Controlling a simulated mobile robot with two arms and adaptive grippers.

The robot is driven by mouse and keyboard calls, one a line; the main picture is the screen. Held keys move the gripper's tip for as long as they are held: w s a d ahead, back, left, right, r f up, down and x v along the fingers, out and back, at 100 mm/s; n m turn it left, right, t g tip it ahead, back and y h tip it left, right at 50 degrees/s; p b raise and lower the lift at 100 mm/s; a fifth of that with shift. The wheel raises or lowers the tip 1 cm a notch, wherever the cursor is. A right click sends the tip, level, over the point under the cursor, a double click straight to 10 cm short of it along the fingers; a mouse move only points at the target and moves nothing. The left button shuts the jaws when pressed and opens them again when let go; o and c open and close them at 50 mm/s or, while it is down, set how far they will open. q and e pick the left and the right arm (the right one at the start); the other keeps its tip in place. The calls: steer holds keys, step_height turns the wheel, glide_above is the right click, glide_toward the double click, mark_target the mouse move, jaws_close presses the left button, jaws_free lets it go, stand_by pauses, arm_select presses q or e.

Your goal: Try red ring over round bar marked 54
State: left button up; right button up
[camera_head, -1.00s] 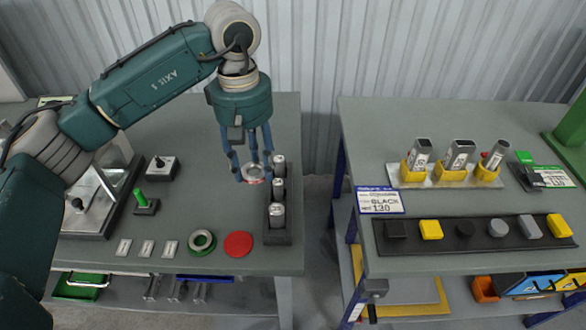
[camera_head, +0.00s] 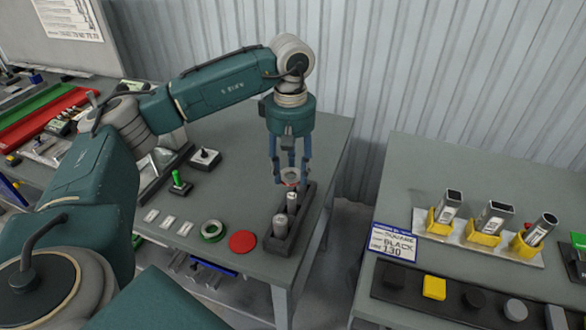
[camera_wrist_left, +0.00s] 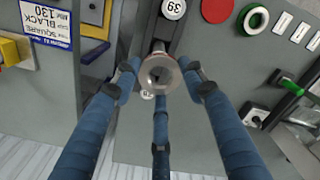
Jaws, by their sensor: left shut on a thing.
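My left gripper (camera_head: 290,178) is shut on the red ring (camera_head: 290,175), a metallic ring with a reddish rim, held level above the far part of a dark rack (camera_head: 276,247). The ring also shows between the fingers in the left wrist view (camera_wrist_left: 160,73). Round bars stand upright in the rack: a near one (camera_head: 280,226) and a middle one (camera_head: 292,201); the far one is hidden by ring and fingers. In the wrist view one bar end reads 39 (camera_wrist_left: 174,8). Another pale end (camera_wrist_left: 147,94) is mostly covered, its number unreadable. I cannot tell whether the ring touches a bar.
A red disc (camera_head: 243,242) and a green-and-white ring (camera_head: 212,231) lie left of the rack, near small labelled plates (camera_head: 168,221). A green peg on a base (camera_head: 179,184) stands farther left. A gap separates this table from the right one, with tubes in yellow holders (camera_head: 487,230).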

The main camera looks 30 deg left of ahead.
mark_target(292, 195)
arm_select(q)
steer(key=shift+d+f, duration=0.2)
steer(key=shift+f, duration=0.15)
steer(key=shift+f+b, duration=0.6)
steer(key=shift+b, duration=0.1)
step_height(292, 195, down, 3)
steer(key=shift+r+b, duration=0.2)
steer(key=shift+b, duration=0.8)
steer(key=shift+f, duration=0.4)
steer(key=shift+a+b, duration=0.1)
steer(key=shift+b, duration=0.2)
arm_select(e)
steer(key=f, duration=0.4)
steer(key=shift+d, duration=0.35)
steer(key=shift+d, duration=0.3)
steer(key=shift+w+d+f, duration=0.1)
steer(key=shift+d+f, duration=0.05)
steer(key=shift+d, duration=0.1)
